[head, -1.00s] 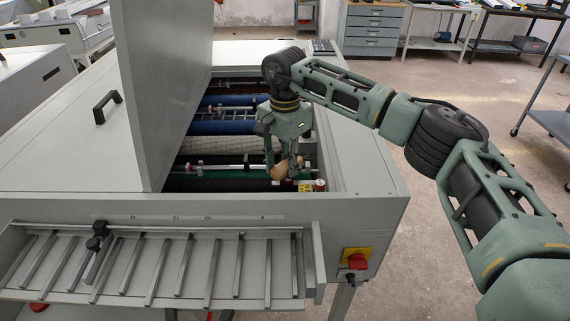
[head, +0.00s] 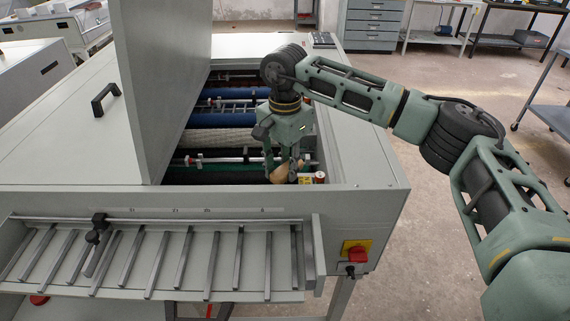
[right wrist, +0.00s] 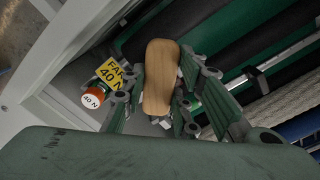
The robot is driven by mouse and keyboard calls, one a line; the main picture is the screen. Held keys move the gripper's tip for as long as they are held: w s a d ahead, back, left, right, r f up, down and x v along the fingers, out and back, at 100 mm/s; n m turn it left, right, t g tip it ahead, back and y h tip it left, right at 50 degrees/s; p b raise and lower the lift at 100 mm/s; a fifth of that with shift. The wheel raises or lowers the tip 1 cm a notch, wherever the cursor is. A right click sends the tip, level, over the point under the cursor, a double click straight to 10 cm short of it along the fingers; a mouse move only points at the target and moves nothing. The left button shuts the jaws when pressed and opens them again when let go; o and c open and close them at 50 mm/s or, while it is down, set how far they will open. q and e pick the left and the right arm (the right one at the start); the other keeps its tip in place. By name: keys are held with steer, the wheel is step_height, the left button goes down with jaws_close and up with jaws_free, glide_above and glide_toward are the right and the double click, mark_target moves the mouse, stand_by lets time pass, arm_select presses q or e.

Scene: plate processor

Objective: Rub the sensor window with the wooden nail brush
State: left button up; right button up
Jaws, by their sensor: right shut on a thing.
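The wooden nail brush (head: 281,172) is a tan, rounded wooden block. My right gripper (head: 283,166) is shut on it and holds it inside the open bay of the plate processor, near the front right corner. In the right wrist view the brush (right wrist: 161,76) lies lengthwise between the two fingers, its wooden back towards the camera. The bristles and the sensor window cannot be made out; the brush and fingers cover what lies beneath. My left gripper is not in view.
The plate processor (head: 70,170) has a raised lid (head: 160,80) left of my arm. Coloured rollers (head: 222,118) lie behind the gripper. A yellow label (right wrist: 112,73) and an orange-banded cap marked 40 N (right wrist: 93,98) sit close beside the brush. A red switch (head: 356,256) is on the front.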

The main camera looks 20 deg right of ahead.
steer(key=shift+r+p, duration=1.5)
steer(key=shift+r, duration=1.45)
steer(key=shift+r+p, duration=0.85)
steer(key=shift+r, duration=0.7)
steer(key=shift+w+f, duration=0.1)
